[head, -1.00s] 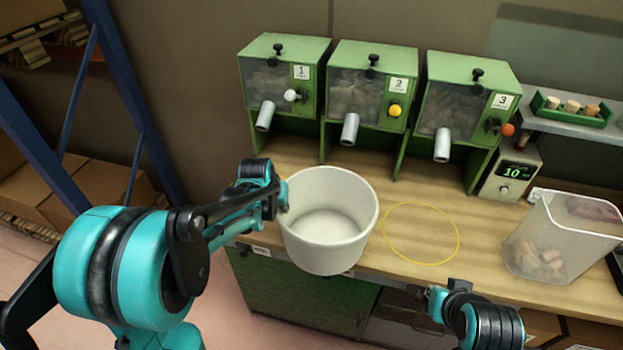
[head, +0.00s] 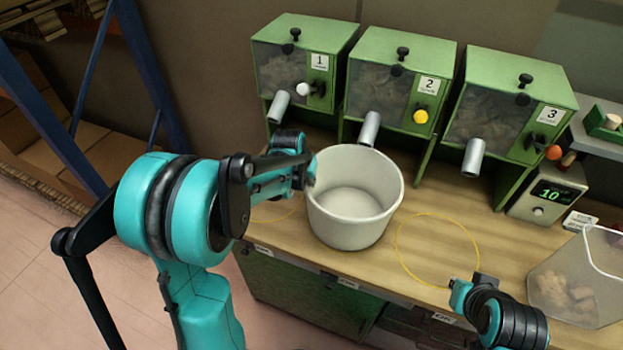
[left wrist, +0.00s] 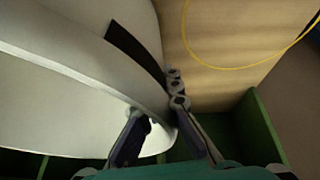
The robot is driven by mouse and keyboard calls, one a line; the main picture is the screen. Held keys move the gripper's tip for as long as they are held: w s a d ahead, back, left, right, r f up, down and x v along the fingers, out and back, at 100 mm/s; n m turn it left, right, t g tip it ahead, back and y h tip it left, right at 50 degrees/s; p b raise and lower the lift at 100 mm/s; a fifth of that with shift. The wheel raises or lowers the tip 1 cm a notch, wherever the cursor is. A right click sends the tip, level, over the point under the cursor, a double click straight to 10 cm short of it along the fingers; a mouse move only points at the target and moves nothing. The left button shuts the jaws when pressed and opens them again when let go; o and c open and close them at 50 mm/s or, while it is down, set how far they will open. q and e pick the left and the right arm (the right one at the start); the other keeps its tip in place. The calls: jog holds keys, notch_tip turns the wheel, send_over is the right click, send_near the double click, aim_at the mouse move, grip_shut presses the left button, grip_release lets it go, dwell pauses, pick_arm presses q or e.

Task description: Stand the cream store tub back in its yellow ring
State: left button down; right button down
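The cream tub (head: 345,233) is upright and looks empty. It is over the wooden counter below dispensers 1 and 2; I cannot tell if its base touches the wood. My left gripper (head: 307,170) is at its left rim. In the left wrist view its fingers (left wrist: 158,112) are closed on the tub's wall (left wrist: 75,85). A yellow ring (head: 400,262) lies bare to the right of the tub. Part of another yellow ring (head: 272,219) shows to the left, mostly hidden. My right gripper (head: 470,285) is by the counter's front edge, its fingers unclear.
Three green dispensers (head: 403,58) with grey spouts stand behind the tub. A clear bin (head: 585,290) with corks and a digital display (head: 553,193) are at the right. A blue rack post (head: 40,120) is at the left.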

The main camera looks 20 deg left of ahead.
pick_arm(q)
jog(key=shift+s+r, duration=0.15)
jog(key=shift+s, duration=0.05)
jog(key=shift+w+f, duration=0.15)
jog(key=shift+f, duration=0.1)
jog(key=c, duration=2)
grip_release()
jog(key=shift+w+f, duration=0.15)
jog(key=shift+w, duration=0.05)
jog(key=shift+c, duration=0.2)
jog(key=o, duration=0.3)
jog(key=shift+s, duration=0.15)
jog(key=shift+r, duration=0.25)
jog(key=p+v, duration=0.3)
jog(key=v, duration=0.8)
jog(key=s+d+t, duration=0.1)
jog(key=s+d, duration=0.1)
jog(key=s, duration=0.4)
jog(key=s+d+r, duration=0.1)
jog(key=s+d, duration=0.1)
jog(key=s, duration=0.4)
jog(key=s+d+r+m+t, duration=0.1)
jog(key=s+d, duration=0.1)
jog(key=s, duration=0.4)
jog(key=shift+s+d+t, duration=0.25)
jog(key=shift+s+t, duration=0.05)
jog(key=shift+s, duration=0.05)
